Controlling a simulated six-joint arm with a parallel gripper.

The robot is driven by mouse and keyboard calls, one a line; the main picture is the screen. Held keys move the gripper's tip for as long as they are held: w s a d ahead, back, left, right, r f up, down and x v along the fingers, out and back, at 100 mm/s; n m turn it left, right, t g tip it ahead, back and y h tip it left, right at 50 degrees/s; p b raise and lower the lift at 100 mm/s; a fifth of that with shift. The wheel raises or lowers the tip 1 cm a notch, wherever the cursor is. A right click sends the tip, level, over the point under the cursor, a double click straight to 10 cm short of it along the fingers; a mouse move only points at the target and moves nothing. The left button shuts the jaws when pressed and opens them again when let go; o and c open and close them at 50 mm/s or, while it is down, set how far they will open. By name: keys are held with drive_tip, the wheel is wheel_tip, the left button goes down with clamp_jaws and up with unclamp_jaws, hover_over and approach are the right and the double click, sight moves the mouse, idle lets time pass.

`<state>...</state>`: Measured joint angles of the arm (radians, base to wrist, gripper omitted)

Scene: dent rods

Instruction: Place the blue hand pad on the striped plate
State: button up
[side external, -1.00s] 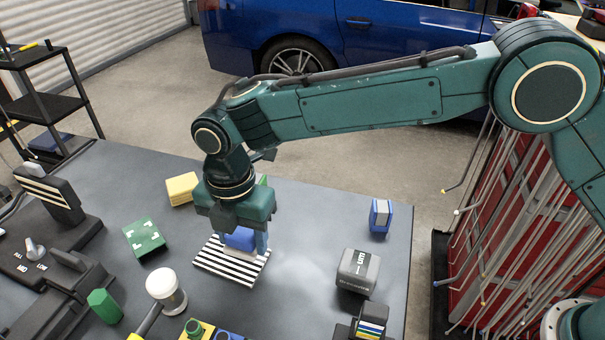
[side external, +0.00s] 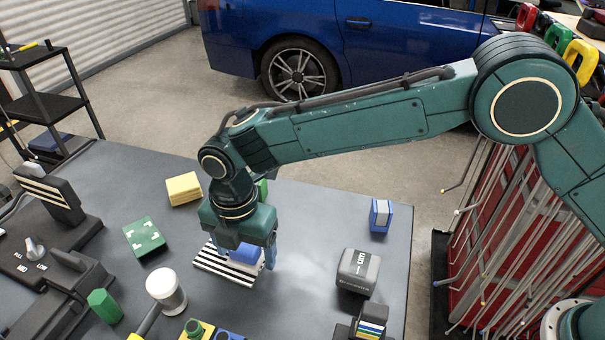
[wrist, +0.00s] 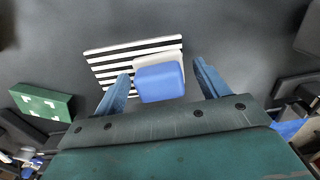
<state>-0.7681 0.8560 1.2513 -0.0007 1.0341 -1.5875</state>
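The blue hand pad (side external: 245,254), with a pale white underside, rests on the right part of the striped plate (side external: 212,262). In the wrist view the pad (wrist: 160,82) covers the right part of the black-and-white striped plate (wrist: 106,58). My gripper (side external: 244,254) is above the plate, with its fingers down on either side of the pad. In the wrist view my gripper (wrist: 158,85) is open, with a clear gap between each finger and the pad. The far side of the pad is hidden in the side view.
A green block (side external: 144,237) lies left of the plate and a yellow block (side external: 183,188) behind it. A grey box (side external: 358,271) and a blue-and-white block (side external: 381,215) stand to the right. A white-headed mallet (side external: 166,288) lies in front. The table between plate and grey box is clear.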

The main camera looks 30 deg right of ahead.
sight(244, 245)
drive_tip(key=shift+r, duration=0.15)
wheel_tip(244, 245, up, 12)
idle(0.8)
idle(0.5)
drive_tip(key=s+d+r+m+t, duration=0.15)
drive_tip(key=d+r+m, duration=0.25)
drive_tip(key=d, duration=0.5)
drive_tip(key=s+d+r+m+y, duration=0.1)
drive_tip(key=s+d+r+m, duration=0.1)
drive_tip(key=d+r+m, duration=0.45)
drive_tip(key=s+d+r+m+t, duration=0.1)
drive_tip(key=s+d+r+m, duration=0.15)
drive_tip(key=d, duration=0.75)
drive_tip(key=s+d+f+m+t+h, duration=0.1)
drive_tip(key=s+d+f+m+t, duration=0.2)
drive_tip(key=s+d+m, duration=1.1)
drive_tip(key=s+f, duration=0.2)
drive_tip(key=s, duration=0.2)
drive_tip(key=shift+d, duration=0.4)
